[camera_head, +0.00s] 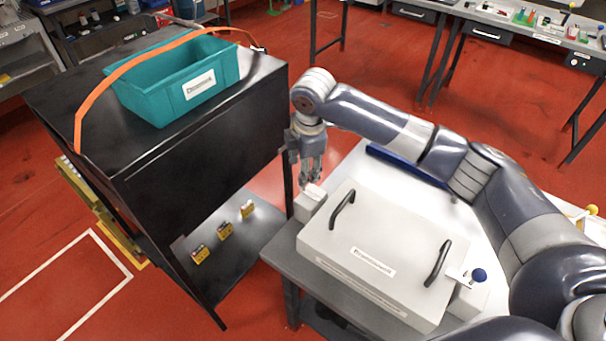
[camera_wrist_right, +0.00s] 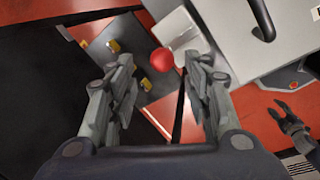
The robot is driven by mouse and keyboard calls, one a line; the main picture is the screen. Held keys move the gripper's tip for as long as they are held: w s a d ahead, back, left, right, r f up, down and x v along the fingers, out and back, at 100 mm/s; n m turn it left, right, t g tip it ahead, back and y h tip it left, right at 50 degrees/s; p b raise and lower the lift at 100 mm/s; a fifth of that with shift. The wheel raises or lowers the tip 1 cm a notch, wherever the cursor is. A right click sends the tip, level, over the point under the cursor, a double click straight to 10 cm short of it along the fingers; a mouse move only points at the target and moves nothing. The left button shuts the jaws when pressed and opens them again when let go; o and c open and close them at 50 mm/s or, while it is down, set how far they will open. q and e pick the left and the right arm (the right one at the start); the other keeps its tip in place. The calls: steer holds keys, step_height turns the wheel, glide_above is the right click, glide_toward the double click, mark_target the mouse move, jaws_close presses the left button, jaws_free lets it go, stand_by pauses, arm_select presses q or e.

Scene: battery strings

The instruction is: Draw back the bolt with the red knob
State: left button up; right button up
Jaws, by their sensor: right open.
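The red knob (camera_wrist_right: 160,58) shows in the right wrist view, beside a pale block (camera_wrist_right: 182,31) at the edge of the white box. In the head view this block (camera_head: 309,205) stands at the box's left end, and the knob is hidden behind my right gripper. My right gripper (camera_head: 311,182) points down just above the block. In the wrist view its fingers (camera_wrist_right: 160,85) are apart, with the knob ahead between them and nothing held. A dark two-fingered shape at the right of that view looks like my left gripper (camera_wrist_right: 284,110), its tips apart.
The white box lid (camera_head: 335,250) has two black handles. A blue knob (camera_head: 479,275) sits on a bolt at its right end. A black cabinet (camera_head: 205,145) with a teal bin (camera_head: 140,104) and orange strap (camera_head: 79,125) stands left. Small yellow blocks (camera_head: 224,231) lie on its lower shelf.

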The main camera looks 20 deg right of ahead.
step_height(320, 180, up, 6)
steer(key=s, duration=0.1)
steer(key=shift+r, duration=0.15)
steer(key=shift+s, duration=0.15)
stand_by(0.3)
